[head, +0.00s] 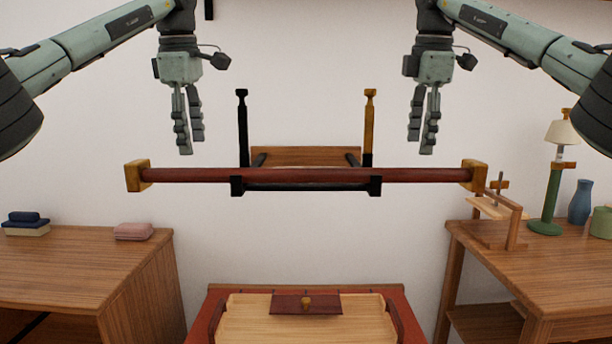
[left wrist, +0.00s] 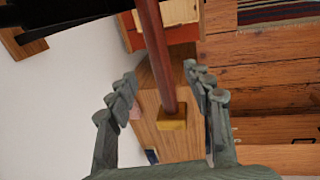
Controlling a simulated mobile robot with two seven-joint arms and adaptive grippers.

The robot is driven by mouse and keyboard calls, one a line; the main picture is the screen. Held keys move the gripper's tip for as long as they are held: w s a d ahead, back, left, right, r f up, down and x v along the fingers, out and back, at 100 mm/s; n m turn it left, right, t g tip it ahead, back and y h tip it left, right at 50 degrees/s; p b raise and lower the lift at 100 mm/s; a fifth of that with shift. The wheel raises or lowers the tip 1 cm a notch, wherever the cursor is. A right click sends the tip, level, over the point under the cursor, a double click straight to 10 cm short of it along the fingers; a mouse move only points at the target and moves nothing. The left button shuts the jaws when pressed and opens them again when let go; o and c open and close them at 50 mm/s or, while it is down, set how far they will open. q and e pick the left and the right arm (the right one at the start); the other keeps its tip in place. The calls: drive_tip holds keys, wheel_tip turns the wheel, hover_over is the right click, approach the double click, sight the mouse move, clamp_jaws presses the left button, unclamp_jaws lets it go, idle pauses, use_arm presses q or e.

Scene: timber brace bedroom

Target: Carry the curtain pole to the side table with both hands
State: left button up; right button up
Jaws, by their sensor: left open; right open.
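The curtain pole (head: 210,175) is a long dark red bar with square golden end blocks, lying level across a dark bracket frame (head: 306,184) in the middle of the head view. My left gripper (head: 188,150) is open, pointing down above the left part of the pole. My right gripper (head: 420,150) is open, pointing down above its right part. Both are empty and look apart from the pole. In the left wrist view the pole (left wrist: 156,50) and its end block (left wrist: 172,118) show between the open fingers (left wrist: 160,85). The side table (head: 540,240) is probably the wooden one at the right.
The right table carries a wooden stand (head: 512,228), a lamp (head: 552,190), a blue vase (head: 580,200) and a green pot. The left wooden table (head: 80,262) holds books and a pink folded cloth (head: 134,231). A red-edged chest with a tray (head: 250,318) stands below the pole.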

sight(197, 169)
use_arm(q)
drive_tip(key=f, duration=0.2)
drive_tip(key=w+f, duration=0.1)
drive_tip(key=f, duration=0.4)
drive_tip(key=shift+w, duration=0.25)
use_arm(e)
drive_tip(key=f, duration=0.2)
drive_tip(key=w+f, duration=0.1)
drive_tip(key=f, duration=0.4)
drive_tip(key=shift+w, duration=0.25)
use_arm(q)
clamp_jaws()
use_arm(e)
clamp_jaws()
use_arm(q)
drive_tip(key=shift+r, duration=0.1)
use_arm(e)
drive_tip(key=shift+r, duration=0.1)
